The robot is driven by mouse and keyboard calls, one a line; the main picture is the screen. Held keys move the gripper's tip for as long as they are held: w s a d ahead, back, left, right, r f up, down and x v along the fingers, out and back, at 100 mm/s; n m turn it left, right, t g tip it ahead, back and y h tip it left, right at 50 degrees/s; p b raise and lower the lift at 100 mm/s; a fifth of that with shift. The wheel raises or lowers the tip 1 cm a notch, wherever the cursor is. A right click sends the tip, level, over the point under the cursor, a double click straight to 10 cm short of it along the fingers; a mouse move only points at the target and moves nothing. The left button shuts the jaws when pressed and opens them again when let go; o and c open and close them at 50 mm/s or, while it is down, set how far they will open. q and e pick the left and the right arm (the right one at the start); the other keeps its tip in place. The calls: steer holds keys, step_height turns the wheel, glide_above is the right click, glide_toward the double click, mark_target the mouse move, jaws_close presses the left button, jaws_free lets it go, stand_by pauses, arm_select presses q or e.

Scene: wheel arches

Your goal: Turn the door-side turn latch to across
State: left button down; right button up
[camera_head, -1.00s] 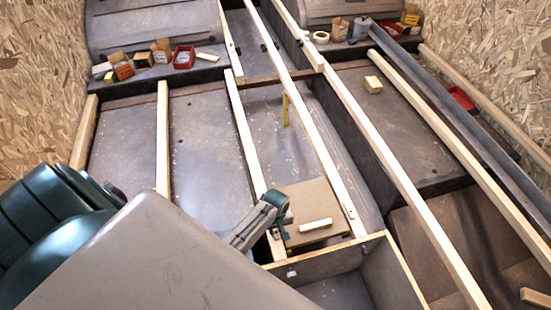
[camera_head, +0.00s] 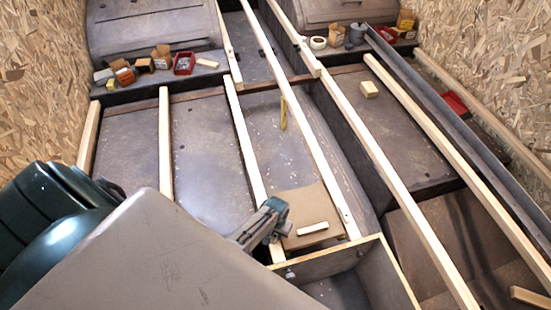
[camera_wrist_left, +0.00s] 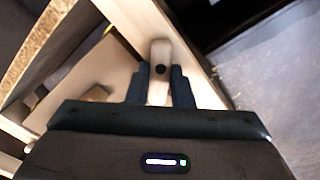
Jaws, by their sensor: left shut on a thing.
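The turn latch (camera_wrist_left: 160,58) is a short pale wooden bar with a dark pivot screw, on a pale batten (camera_wrist_left: 205,82) in the left wrist view. The latch lies at an angle to the batten's length. My left gripper (camera_wrist_left: 161,80) is shut on it, one dark finger on each side. In the head view my left gripper (camera_head: 274,217) is low at the batten's near end, beside the brown board, and hides the latch there. My right gripper is not in view.
A brown board (camera_head: 290,204) with a small wood block (camera_head: 312,228) lies right of the gripper. An open wooden-edged box (camera_head: 330,262) is just in front. Long pale battens (camera_head: 390,175) run away from me. Small boxes and a red tray (camera_head: 184,64) stand at the back.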

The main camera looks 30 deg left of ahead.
arm_select(q)
steer(key=m+p, duration=0.1)
steer(key=m, duration=0.2)
steer(key=shift+d+r+m, duration=0.1)
steer(key=shift+r+m, duration=0.05)
steer(key=shift+m, duration=0.25)
steer(key=m+p, duration=0.1)
steer(key=m, duration=0.1)
steer(key=shift+d+m, duration=0.1)
steer(key=shift+m, duration=0.2)
steer(key=shift+d+m+p, duration=0.1)
steer(key=shift+m+p, duration=0.45)
steer(key=shift+m, duration=0.95)
steer(key=c, duration=1.3)
jaws_free()
step_height(320, 180, up, 10)
steer(key=shift+r+p, duration=0.25)
steer(key=shift+p, duration=0.65)
steer(key=shift+s, duration=0.1)
